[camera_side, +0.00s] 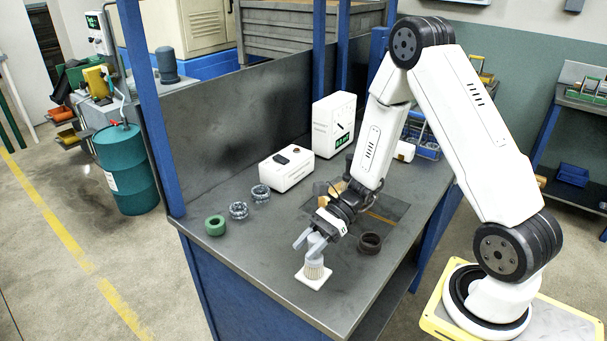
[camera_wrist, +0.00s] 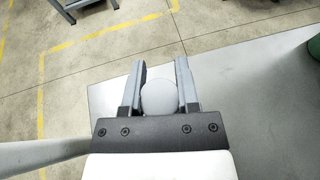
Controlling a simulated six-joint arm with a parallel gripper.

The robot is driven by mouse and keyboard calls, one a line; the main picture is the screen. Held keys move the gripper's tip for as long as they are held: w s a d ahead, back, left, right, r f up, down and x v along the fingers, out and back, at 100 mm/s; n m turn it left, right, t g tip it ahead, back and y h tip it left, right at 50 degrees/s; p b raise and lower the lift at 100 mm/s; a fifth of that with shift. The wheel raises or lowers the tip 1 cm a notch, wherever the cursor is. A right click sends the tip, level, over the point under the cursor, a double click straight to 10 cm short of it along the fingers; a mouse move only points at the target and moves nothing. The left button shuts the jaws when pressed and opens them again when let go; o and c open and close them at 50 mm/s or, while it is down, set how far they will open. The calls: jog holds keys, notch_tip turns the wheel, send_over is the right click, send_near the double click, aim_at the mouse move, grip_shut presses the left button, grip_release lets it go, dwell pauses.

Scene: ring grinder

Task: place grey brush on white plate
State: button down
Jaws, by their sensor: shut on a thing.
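The grey brush (camera_side: 315,268) is upright in the side view, with pale bristles pointing down and its handle between my fingers. My gripper (camera_side: 308,242) is shut on the handle near the front of the bench. In the wrist view, the round grey top of the brush (camera_wrist: 159,98) shows between the two fingers of my gripper (camera_wrist: 160,80). The white plate (camera_side: 313,282) lies flat on the bench directly under the bristles. The bristles appear to meet the plate, but I cannot tell whether they bear on it. The plate is hidden in the wrist view.
A dark ring (camera_side: 370,243) is right of my gripper. White boxes (camera_side: 287,168) (camera_side: 333,125) stand behind. The bench's front edge is close to the plate.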

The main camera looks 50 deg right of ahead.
jog(key=shift+f, duration=0.2)
jog(key=shift+c, duration=1.7)
grip_release()
jog(key=shift+r, duration=0.15)
jog(key=shift+d+r, duration=0.1)
jog(key=shift+d, duration=0.05)
jog(key=v, duration=1.1)
jog(key=shift+d, duration=0.3)
jog(key=shift+s, duration=0.1)
